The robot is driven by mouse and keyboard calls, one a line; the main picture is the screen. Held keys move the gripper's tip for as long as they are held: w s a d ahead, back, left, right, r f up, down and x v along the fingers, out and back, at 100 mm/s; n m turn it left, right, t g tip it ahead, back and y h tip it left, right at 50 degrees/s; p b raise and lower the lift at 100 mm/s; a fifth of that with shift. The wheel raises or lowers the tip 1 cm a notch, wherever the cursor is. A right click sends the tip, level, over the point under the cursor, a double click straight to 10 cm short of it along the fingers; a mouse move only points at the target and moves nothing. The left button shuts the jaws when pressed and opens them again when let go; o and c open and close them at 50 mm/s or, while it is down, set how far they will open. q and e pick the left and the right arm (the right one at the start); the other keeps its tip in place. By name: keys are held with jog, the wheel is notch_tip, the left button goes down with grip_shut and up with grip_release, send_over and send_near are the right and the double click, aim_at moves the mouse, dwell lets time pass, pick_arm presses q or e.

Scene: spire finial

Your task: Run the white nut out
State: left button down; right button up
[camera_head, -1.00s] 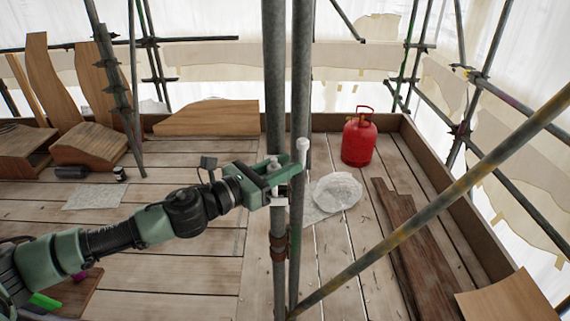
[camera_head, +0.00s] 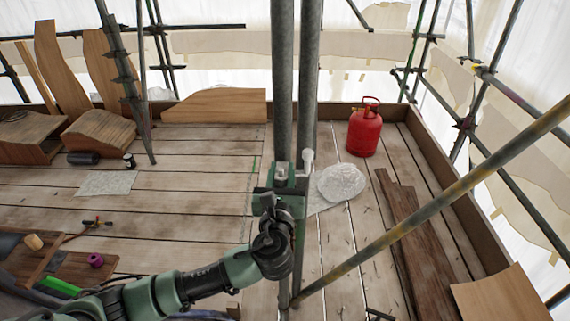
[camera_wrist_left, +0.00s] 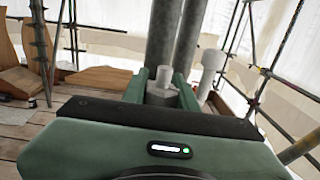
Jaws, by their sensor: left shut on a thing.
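The white nut (camera_wrist_left: 162,94) sits on a pale stud between my left gripper's two green fingers in the left wrist view. In the head view, a small pale part that looks like the nut and stud (camera_head: 282,170) shows between the fingers. My left gripper (camera_head: 291,176) is shut on the nut, close against the two upright scaffold poles (camera_head: 283,80). A second white bolt-like part (camera_head: 307,160) stands upright just right of the fingers; it also shows in the left wrist view (camera_wrist_left: 212,68). The clamp body is mostly hidden behind the gripper. My right gripper is not in view.
A slanted scaffold pole (camera_head: 430,206) crosses the right side. Curved wooden pieces (camera_head: 100,133) stand at back left.

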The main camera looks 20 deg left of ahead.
pick_arm(q)
jog(key=n+y, duration=0.1)
jog(key=n+g+y+p, duration=0.1)
jog(key=y, duration=0.1)
jog(key=n+g+y, duration=0.1)
jog(key=y, duration=0.1)
jog(key=shift+s+a+r+n, duration=0.1)
jog(key=shift+s+a+n, duration=0.05)
jog(key=shift+a+n, duration=0.2)
jog(key=n+g+y, duration=0.2)
jog(key=n+g+y+p, duration=0.1)
jog(key=shift+s+a+y, duration=0.2)
jog(key=shift+a+y, duration=0.05)
jog(key=shift+y, duration=0.15)
jog(key=g, duration=0.1)
jog(key=n+g+y, duration=0.2)
jog(key=shift+s+a+n, duration=0.2)
jog(key=shift+s+n, duration=0.05)
jog(key=shift+s+a+n+g+y+b, duration=0.15)
jog(key=shift+n+g+y+b, duration=0.2)
jog(key=shift+n+g, duration=0.5)
jog(key=shift+s+n+g+y+b, duration=0.2)
jog(key=shift+n+g+y, duration=0.25)
jog(key=shift+g, duration=0.7)
jog(key=shift+s+a+n+g+y+b, duration=0.1)
jog(key=shift+n+g+y+b, duration=0.4)
jog(key=shift+g, duration=0.5)
jog(key=shift+n, duration=0.3)
